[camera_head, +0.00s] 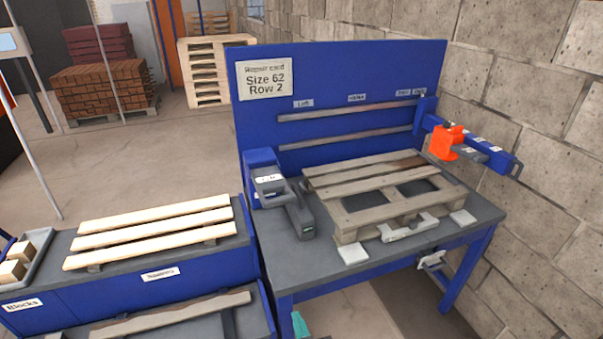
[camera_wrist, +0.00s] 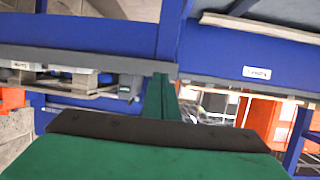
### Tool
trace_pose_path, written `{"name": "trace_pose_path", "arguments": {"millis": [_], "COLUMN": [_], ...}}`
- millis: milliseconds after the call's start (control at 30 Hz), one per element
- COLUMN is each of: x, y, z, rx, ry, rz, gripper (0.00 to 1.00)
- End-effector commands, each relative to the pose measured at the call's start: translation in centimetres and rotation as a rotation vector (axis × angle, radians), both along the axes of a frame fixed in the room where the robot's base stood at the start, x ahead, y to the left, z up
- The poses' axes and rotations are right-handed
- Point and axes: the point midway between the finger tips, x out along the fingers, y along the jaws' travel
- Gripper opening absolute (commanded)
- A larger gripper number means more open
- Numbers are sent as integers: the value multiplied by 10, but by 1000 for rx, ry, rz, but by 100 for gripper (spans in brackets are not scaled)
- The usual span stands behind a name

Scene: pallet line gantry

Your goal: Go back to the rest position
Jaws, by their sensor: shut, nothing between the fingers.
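My gripper (camera_wrist: 162,85) shows in the wrist view as green fingers closed together with nothing between them. It is low in front of the blue bench fronts, apart from the things on top. In the head view only a small green piece of it (camera_head: 300,325) shows at the bottom edge, beside the workbench's near left leg. The rest of my arm is out of the head view.
A blue workbench (camera_head: 290,272) holds a worn pallet (camera_head: 365,190), a grey and blue tool (camera_head: 290,205) and an orange clamp tool (camera_head: 446,143). To the left, a blue spares bench (camera_head: 110,290) carries several planks (camera_head: 150,228). Stone wall (camera_head: 545,100) closes the right side.

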Motion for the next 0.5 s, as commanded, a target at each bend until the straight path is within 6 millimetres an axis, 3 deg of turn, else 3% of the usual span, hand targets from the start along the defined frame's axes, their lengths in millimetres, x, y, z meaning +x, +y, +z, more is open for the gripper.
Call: {"name": "trace_pose_path", "arguments": {"millis": [267,500], "x": [-48,-122], "y": [-6,-16], "z": [-23,-39], "rx": [1,-3], "ry": [12,13], "rz": [-69,-162], "gripper": [0,0]}}
